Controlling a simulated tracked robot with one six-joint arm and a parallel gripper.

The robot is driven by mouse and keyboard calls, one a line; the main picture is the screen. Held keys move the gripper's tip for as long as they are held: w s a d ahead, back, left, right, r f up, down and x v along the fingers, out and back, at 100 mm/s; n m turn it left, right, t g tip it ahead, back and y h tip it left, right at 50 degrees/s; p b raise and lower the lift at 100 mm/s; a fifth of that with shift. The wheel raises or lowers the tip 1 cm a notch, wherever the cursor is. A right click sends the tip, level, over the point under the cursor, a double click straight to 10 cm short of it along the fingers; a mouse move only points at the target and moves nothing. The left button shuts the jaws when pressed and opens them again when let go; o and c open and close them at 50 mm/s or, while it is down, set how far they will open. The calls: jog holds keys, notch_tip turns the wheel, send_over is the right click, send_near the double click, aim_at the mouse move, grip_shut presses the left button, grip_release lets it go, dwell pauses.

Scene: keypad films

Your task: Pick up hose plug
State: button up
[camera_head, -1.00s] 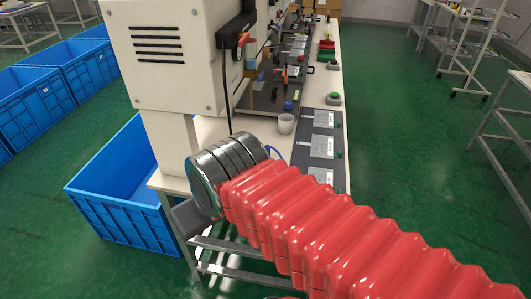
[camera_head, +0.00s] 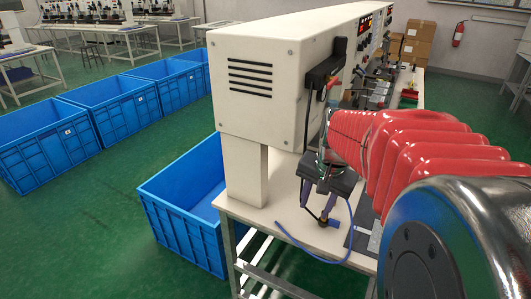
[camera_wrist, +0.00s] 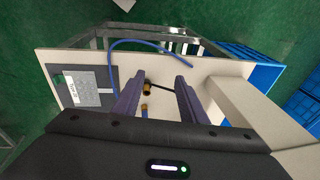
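My gripper (camera_wrist: 158,98) is open, with two purple fingers pointing down over the white bench top. It also shows in the head view (camera_head: 318,205), low over the near end of the bench. In the wrist view a small brass fitting (camera_wrist: 148,89), which looks like the hose plug, lies in the gap between the fingers, nearer the left one. A second brass piece with a blue end (camera_wrist: 145,108) shows just below it, partly hidden by my gripper body. A blue hose (camera_wrist: 150,44) curves over the bench; it also shows in the head view (camera_head: 308,249). Contact with the fingers cannot be told.
A white machine housing (camera_head: 262,85) stands on a post (camera_head: 245,170) left of my gripper. A dark mat with a white label card (camera_wrist: 88,88) lies on the bench. A blue crate (camera_head: 180,205) stands on the floor beside the bench.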

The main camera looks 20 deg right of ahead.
jog(key=w+d+m, duration=0.5)
jog(key=d+m, duration=0.5)
jog(key=m, duration=0.1)
jog(key=w+d+f+m+y, duration=0.1)
jog(key=w+d+m, duration=0.3)
jog(key=d+m, duration=0.5)
jog(key=shift+w+d+m+t, duration=0.4)
jog(key=shift+m, duration=0.6)
jog(key=shift+f, duration=0.15)
jog(key=x, duration=0.8)
jog(key=shift+f, duration=0.2)
jog(key=shift+w, duration=0.15)
jog(key=shift+x, duration=2.65)
jog(key=shift+c, duration=0.3)
